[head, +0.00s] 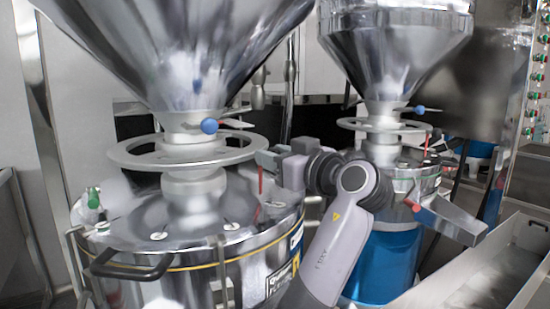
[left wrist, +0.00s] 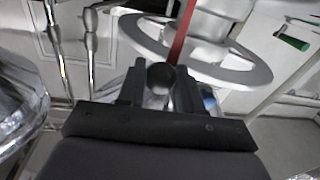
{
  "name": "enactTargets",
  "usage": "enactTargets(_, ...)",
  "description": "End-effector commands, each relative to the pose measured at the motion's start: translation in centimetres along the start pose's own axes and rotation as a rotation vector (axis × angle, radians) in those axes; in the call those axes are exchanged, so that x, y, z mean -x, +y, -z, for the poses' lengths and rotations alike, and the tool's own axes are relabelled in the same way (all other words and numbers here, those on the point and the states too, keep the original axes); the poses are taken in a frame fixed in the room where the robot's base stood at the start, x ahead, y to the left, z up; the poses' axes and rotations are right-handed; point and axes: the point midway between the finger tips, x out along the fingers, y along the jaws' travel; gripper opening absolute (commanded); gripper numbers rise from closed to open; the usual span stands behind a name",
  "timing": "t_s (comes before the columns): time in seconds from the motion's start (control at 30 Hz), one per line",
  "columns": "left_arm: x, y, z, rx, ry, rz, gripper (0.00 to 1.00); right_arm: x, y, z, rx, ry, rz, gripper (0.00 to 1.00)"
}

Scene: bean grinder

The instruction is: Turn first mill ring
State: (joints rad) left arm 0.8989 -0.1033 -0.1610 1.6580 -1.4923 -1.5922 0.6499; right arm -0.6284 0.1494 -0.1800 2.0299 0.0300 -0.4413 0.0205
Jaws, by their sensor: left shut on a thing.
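The first mill ring (head: 125,152) is a pale grey spoked wheel under the large left hopper. It also shows in the left wrist view (left wrist: 255,77), in front of the fingers. My left gripper (head: 268,158) is at the ring's right edge in the head view. In the left wrist view its two fingers (left wrist: 160,85) are shut on a part at the ring's near edge, with a rounded grey piece between them. The exact contact is partly hidden by the fingers. A thin red rod (left wrist: 183,32) stands just beyond the fingers. My right gripper is not in view.
The left steel hopper (head: 180,60) hangs above the ring, with a blue knob (head: 209,126) on its neck. The steel drum (head: 150,270) stands below. A second mill with its own ring (head: 355,124) and blue drum (head: 385,262) stands right, close behind my arm.

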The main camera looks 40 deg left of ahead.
Motion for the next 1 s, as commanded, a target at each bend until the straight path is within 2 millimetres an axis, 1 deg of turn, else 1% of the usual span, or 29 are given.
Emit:
enactTargets(0.03, 0.1, 0.1, 0.0, 0.001, 0.000, -0.007, 0.00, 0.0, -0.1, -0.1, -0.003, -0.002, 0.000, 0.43)
enactTargets(0.07, 0.1, 0.1, 0.0, 0.001, 0.000, -0.007, 0.38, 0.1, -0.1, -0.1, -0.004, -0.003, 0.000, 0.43)
enactTargets(0.1, 0.1, 0.1, 0.0, 0.001, 0.000, -0.007, 0.51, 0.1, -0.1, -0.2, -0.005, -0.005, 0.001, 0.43)
enactTargets(0.13, 0.1, 0.1, 0.0, 0.001, 0.000, -0.006, 0.58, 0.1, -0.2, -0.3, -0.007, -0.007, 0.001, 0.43)
enactTargets(0.37, 0.0, 0.0, 0.0, 0.000, -0.001, -0.002, 0.58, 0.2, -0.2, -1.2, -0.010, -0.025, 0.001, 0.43)
enactTargets(0.47, 0.3, 0.0, -0.1, 0.000, -0.001, -0.002, 0.58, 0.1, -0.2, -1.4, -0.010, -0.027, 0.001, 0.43)
enactTargets(0.57, 1.4, 0.1, -0.1, 0.001, -0.001, -0.004, 0.58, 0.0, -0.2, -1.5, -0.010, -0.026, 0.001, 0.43)
enactTargets(0.8, 5.4, 0.1, -0.1, 0.001, -0.002, -0.006, 0.58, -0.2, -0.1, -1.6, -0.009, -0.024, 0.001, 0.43)
enactTargets(0.9, 6.5, 0.1, -0.1, 0.000, -0.002, -0.005, 0.58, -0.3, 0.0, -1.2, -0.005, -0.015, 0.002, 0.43)
enactTargets(1.0, 7.1, 0.1, 0.0, 0.001, 0.000, -0.004, 0.58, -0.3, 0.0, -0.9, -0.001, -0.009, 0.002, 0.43)
